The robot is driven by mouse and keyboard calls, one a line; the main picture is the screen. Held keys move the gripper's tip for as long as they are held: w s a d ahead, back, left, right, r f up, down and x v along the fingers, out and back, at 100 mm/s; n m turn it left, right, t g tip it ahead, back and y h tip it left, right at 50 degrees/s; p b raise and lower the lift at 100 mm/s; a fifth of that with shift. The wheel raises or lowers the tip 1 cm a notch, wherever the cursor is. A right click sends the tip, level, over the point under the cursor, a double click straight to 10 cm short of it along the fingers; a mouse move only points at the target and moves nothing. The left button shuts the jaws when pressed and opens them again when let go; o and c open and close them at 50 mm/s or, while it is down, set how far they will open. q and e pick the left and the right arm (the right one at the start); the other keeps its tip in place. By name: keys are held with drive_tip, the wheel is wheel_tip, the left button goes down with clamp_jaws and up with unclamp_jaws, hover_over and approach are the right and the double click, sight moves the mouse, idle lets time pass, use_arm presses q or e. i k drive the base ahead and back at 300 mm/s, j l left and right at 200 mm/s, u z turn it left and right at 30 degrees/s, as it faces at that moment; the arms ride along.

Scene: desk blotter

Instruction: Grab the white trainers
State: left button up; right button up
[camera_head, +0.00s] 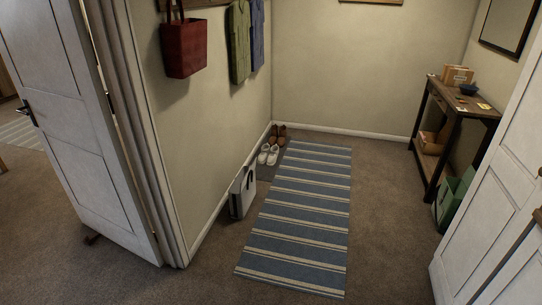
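The white trainers (268,154) stand side by side on the floor, on a dark mat (266,171) along the left wall. They are in the middle distance, left of the striped rug. Brown shoes (278,134) stand just behind them. Neither of my grippers shows in the head view, and no arm is near the trainers.
A white box-like bag (242,192) stands against the left wall, in front of the trainers. A blue striped rug (297,214) lies on open floor. A dark console table (455,115) and green box (452,197) stand right. White doors (80,120) flank the near area.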

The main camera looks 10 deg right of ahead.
sight(263, 157)
drive_tip(key=i+l+z, duration=0.4)
drive_tip(key=i, duration=0.9)
drive_tip(key=i+z, duration=0.35)
drive_tip(key=i, duration=3.3)
drive_tip(key=i+l+u, duration=0.15)
drive_tip(key=i+u, duration=0.35)
drive_tip(key=i, duration=0.15)
drive_tip(key=i+l+u, duration=0.45)
drive_tip(key=i, duration=0.15)
drive_tip(key=i+l+u, duration=0.5)
